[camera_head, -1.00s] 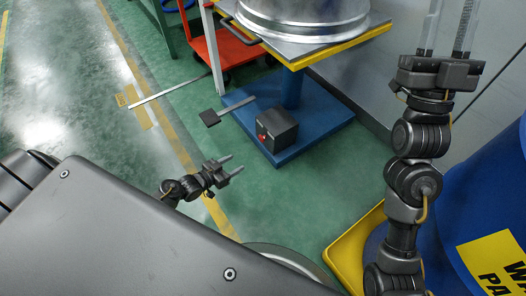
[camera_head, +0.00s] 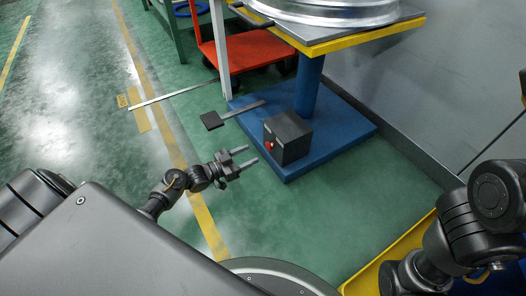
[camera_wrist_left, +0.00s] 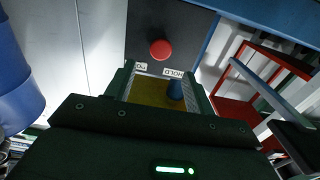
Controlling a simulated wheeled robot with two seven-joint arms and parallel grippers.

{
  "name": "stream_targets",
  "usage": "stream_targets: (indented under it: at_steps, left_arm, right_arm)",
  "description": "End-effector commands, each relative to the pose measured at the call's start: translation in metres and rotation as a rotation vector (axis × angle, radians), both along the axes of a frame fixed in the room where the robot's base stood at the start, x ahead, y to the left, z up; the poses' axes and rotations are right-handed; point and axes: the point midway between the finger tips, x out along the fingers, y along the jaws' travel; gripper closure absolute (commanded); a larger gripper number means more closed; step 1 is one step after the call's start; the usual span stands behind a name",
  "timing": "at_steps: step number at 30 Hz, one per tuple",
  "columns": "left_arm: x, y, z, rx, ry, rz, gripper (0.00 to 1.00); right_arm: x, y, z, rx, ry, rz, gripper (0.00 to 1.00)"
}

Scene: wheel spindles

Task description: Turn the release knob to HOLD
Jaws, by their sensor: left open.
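The dark control box (camera_head: 290,135) stands on the blue base of the wheel stand. It has a red button (camera_head: 268,146), which also shows in the left wrist view (camera_wrist_left: 161,50). There, a HOLD label (camera_wrist_left: 173,73) and a second small label (camera_wrist_left: 141,67) sit below the button, above a yellow panel (camera_wrist_left: 148,92). A dark blue knob (camera_wrist_left: 175,91) stands just under the HOLD label; its exact setting is unclear. My left gripper (camera_head: 251,155) is open, close in front of the box. In the wrist view, the knob appears between its fingers, nearer the right one; contact cannot be told.
The blue base (camera_head: 345,128) carries a post and a yellow-edged table (camera_head: 372,37) with a metal wheel (camera_head: 340,10). A flat black pedal (camera_head: 212,120) lies left of the box. A red cart (camera_head: 250,52) stands behind. Green floor is clear at left.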

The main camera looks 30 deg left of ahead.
Motion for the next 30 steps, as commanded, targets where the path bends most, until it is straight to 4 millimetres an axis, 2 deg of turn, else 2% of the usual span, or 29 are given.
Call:
stream_targets:
  at_steps: [1, 3, 12, 24, 30]
  left_arm:
    - [0.009, -0.006, -0.005, -0.003, -0.004, 0.000, 0.46]
    - [0.020, -0.012, -0.005, -0.001, -0.004, 0.000, 0.46]
    - [0.054, -0.032, -0.003, 0.000, -0.002, 0.004, 0.46]
    - [0.060, -0.035, 0.000, 0.001, -0.001, 0.004, 0.46]
    - [0.060, -0.035, -0.001, 0.001, 0.000, 0.004, 0.72]
  right_arm:
    - [0.000, 0.000, -0.011, 0.002, 0.001, 0.001, 0.64]
    - [0.001, -0.001, -0.018, 0.005, 0.002, 0.001, 0.64]
    - [0.002, -0.004, -0.037, 0.020, 0.006, 0.006, 0.64]
    - [0.000, -0.005, -0.035, 0.023, -0.005, 0.008, 0.64]
    - [0.001, -0.004, -0.035, 0.023, -0.004, 0.007, 0.64]
